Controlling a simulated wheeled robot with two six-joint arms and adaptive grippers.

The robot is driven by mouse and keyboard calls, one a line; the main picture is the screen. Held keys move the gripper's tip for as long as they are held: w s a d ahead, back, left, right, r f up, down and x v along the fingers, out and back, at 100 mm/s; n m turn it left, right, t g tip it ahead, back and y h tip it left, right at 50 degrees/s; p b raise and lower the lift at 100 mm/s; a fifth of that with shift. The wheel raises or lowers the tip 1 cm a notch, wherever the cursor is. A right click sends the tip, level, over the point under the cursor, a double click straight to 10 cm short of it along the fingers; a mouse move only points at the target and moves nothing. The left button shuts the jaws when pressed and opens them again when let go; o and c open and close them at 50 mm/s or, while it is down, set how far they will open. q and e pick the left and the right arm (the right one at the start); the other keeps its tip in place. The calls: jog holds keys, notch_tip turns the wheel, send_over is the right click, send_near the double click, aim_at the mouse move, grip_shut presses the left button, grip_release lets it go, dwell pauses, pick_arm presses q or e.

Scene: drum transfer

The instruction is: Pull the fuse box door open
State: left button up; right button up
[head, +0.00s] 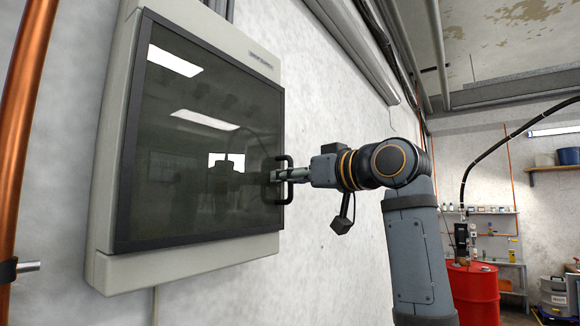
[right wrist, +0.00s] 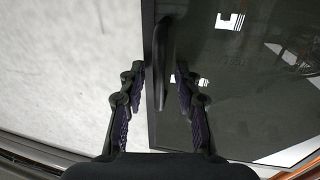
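The fuse box (head: 110,150) is a pale grey wall cabinet at the left of the head view. Its dark glossy door (head: 200,140) looks shut, lying flat against the box. A black bar handle (head: 289,194) stands on the door's right edge; it also shows in the right wrist view (right wrist: 162,45). My right gripper (head: 279,174) is at the handle. In the right wrist view its two fingers (right wrist: 160,82) are spread, one on each side of the handle, with gaps visible between fingers and bar. My left gripper is out of view.
A copper pipe (head: 22,120) runs up the wall left of the box. Bare white wall (head: 330,250) lies to the right of it. A red drum (head: 473,290) and a shelf (head: 485,212) with small items stand far behind at the right.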

jog(key=shift+w, duration=0.15)
grip_shut()
jog(key=shift+d, duration=0.1)
dwell(0.3)
